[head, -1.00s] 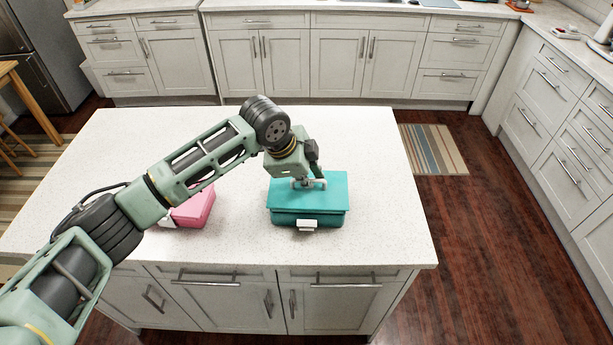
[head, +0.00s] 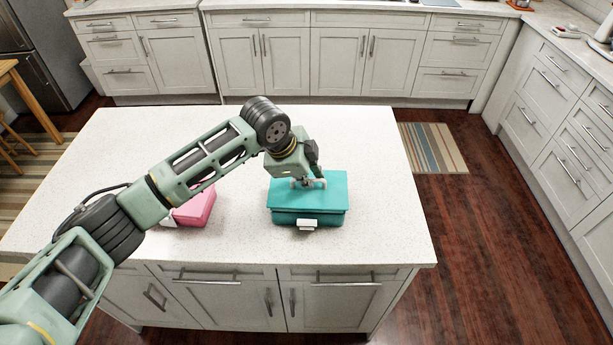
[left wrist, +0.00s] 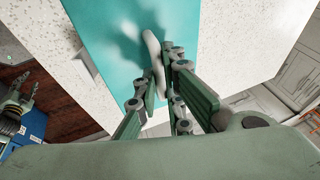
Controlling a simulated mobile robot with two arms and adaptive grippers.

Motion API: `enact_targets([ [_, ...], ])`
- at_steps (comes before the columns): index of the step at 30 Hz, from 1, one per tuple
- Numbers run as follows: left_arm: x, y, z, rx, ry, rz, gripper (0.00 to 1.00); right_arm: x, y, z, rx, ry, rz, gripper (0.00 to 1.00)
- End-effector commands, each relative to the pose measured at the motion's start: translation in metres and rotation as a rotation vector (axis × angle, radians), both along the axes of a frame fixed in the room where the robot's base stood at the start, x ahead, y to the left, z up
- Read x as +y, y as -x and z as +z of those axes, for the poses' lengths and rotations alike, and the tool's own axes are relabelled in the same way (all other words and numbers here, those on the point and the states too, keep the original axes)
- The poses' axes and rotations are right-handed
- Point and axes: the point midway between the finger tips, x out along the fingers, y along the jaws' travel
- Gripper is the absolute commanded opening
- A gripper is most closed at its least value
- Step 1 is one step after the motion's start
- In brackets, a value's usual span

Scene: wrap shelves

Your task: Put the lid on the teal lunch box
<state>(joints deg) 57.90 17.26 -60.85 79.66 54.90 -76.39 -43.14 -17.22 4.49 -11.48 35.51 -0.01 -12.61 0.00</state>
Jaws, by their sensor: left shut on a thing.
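The teal lid (head: 335,184) lies over the teal lunch box (head: 285,218) on the island, with its edges roughly lined up with the box. I cannot tell whether it is fully seated. A pale handle (left wrist: 151,46) stands on the lid. My left gripper (head: 309,184) is above the lid, shut on this handle; its fingers (left wrist: 163,72) hide part of the handle in the left wrist view. A white latch (head: 307,224) shows on the box's front. My right gripper (left wrist: 24,90) appears small at the left of the left wrist view, its fingers apart and empty.
A pink box (head: 195,207) stands left of the teal box, partly behind my left arm. The white island top (head: 385,190) is clear to the right and behind. A striped mat (head: 432,148) lies on the floor beyond.

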Motion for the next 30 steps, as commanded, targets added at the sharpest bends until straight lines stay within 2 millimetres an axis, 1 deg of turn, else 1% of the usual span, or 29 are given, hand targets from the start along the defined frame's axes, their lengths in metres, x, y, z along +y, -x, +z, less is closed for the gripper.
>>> enact_targets([
  [11, -0.0001, 0.0005, 0.0011, 0.0, 0.0, 0.0, 0.0, 0.0003, -0.0001, 0.0082, 0.0, 0.0, 0.0, 0.4],
  [30, -0.0003, 0.0003, 0.001, 0.0, 0.0, 0.0, 0.0, -0.0002, -0.0005, 0.0099, -0.001, 0.0, 0.0, 0.4],
])
